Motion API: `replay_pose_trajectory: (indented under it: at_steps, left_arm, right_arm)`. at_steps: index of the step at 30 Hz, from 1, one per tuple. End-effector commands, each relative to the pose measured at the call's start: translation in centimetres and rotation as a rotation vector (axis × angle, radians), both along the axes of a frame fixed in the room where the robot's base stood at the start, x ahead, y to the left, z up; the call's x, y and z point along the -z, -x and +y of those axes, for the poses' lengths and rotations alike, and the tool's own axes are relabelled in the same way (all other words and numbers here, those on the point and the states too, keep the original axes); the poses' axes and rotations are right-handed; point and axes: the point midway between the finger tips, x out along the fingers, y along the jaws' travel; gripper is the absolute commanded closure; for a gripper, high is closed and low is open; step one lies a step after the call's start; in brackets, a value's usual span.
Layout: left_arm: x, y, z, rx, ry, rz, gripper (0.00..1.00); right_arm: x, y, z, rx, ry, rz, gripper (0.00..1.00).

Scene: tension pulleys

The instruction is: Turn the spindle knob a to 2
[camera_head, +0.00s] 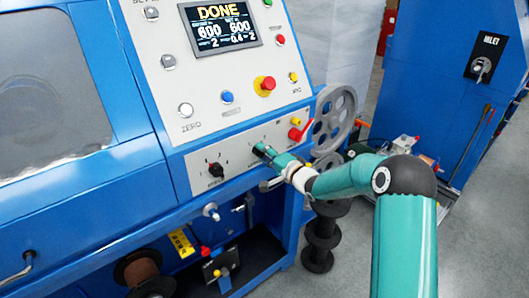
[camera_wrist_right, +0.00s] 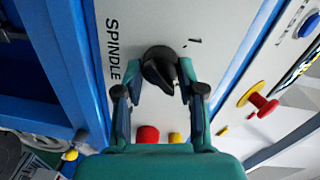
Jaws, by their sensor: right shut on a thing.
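The spindle knob (camera_wrist_right: 158,68) is black and round with a raised pointer, on a pale panel. The word SPINDLE is printed beside it in the right wrist view. My right gripper (camera_wrist_right: 160,92) has one finger on each side of the knob and is shut on it. In the head view, my right gripper (camera_head: 268,152) is at the lower panel and covers most of the knob. The scale marks around the knob are mostly hidden, so I cannot read its position. My left gripper is not in view.
A second black knob (camera_head: 215,170) sits left on the same panel. Above, the display (camera_head: 220,24) reads DONE, and a red emergency button (camera_head: 266,84) stands out. A grey handwheel (camera_head: 335,118) is at right.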

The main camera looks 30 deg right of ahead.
Motion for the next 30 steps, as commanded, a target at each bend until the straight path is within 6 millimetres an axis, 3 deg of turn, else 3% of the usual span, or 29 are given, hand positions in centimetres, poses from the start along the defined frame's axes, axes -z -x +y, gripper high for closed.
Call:
replay_pose_trajectory:
  at_steps: [12, 13, 17, 30]
  left_arm:
    - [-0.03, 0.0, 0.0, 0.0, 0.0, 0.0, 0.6]
    - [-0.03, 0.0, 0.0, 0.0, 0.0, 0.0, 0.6]
    - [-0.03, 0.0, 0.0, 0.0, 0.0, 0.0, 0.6]
    - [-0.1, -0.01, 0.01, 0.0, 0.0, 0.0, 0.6]
  right_arm:
    - [0.11, 0.05, -0.3, 0.007, -0.011, 0.003, 0.96]
    - [0.12, 0.05, -0.3, 0.007, -0.011, 0.003, 0.58]
    - [0.1, 0.05, -0.25, 0.006, -0.01, 0.003, 0.36]
    - [0.01, 0.71, -0.19, 0.003, -0.009, 0.002, 0.36]
